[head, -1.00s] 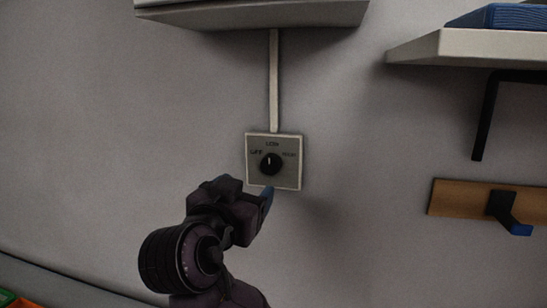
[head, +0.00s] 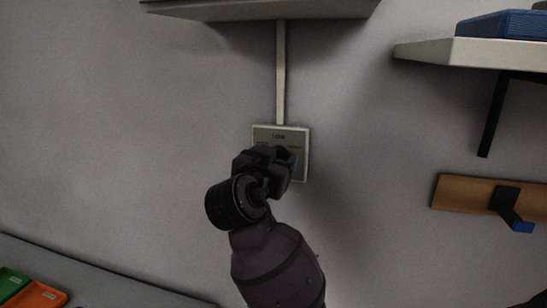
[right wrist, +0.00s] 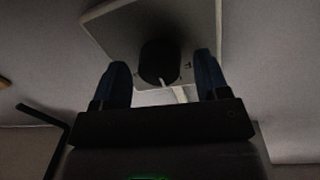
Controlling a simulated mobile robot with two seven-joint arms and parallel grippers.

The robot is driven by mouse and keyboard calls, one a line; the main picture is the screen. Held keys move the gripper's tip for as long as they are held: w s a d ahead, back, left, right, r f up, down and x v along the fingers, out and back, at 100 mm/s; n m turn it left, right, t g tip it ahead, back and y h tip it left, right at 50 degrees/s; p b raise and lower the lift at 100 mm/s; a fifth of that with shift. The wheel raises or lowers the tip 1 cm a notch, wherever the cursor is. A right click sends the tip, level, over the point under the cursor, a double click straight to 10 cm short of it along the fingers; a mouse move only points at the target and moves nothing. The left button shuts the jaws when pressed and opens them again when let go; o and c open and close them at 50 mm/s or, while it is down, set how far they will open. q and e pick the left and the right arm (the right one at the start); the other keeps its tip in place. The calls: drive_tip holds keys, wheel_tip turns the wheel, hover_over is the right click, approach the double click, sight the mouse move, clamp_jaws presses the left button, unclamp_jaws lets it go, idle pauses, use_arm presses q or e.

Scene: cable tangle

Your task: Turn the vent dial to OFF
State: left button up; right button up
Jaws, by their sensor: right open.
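The vent dial's square plate (head: 304,154) is fixed to the wall below a vertical conduit. A "LOW" label shows at its top; my right gripper (head: 285,162) hides the knob and most other labels in the head view. In the right wrist view the black knob (right wrist: 160,62) stands out from the plate (right wrist: 105,30), with a pale pointer mark on it. My right gripper (right wrist: 162,82) is open there, its two blue fingertips apart, one on each side of the knob. I cannot tell whether they touch it. My left gripper is not in view.
A pale conduit (head: 281,75) runs up to a grey box or shelf (head: 260,10) above. At right are a shelf (head: 480,52) with a blue item (head: 503,24) and a wooden hook rail (head: 455,192). Green (head: 12,283) and orange (head: 38,295) bins sit lower left.

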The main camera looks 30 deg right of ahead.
drive_tip(key=c, duration=0.9)
drive_tip(key=shift+n, duration=0.3)
drive_tip(key=n+t, duration=0.1)
drive_tip(key=n, duration=1)
drive_tip(key=shift+f+n, duration=0.15)
drive_tip(key=shift+n, duration=0.15)
drive_tip(key=o, duration=0.9)
